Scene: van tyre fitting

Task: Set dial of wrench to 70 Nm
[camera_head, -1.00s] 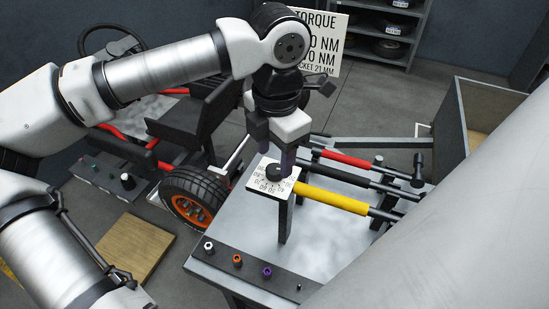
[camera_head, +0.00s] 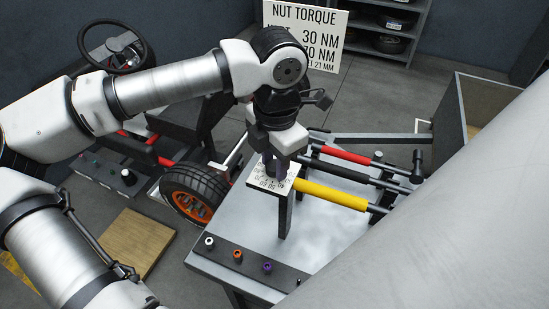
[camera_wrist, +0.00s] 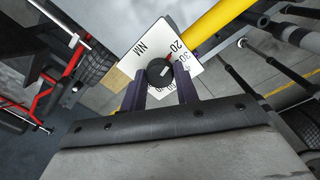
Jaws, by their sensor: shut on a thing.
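The yellow-handled wrench (camera_head: 330,200) lies across the bench, with a white dial plate (camera_head: 284,187) at its left end. The plate, marked NM with numbers around it, also shows in the wrist view (camera_wrist: 140,50). The round dark dial knob (camera_wrist: 160,73) has a pale mark on its top. A small red mark shows on the plate by the knob, near the 20. My gripper (camera_head: 277,167) is above the plate, its two purple fingers shut on the knob, one on each side. The fingers hide several of the numbers.
Red-handled (camera_head: 342,155) and black-handled (camera_head: 340,172) wrenches lie beside the yellow one. Several sockets stand on a strip at the bench's (camera_head: 225,252) front. A wheel (camera_head: 190,192) with an orange rim is left of the bench. A partly covered torque sign (camera_head: 309,18) stands behind.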

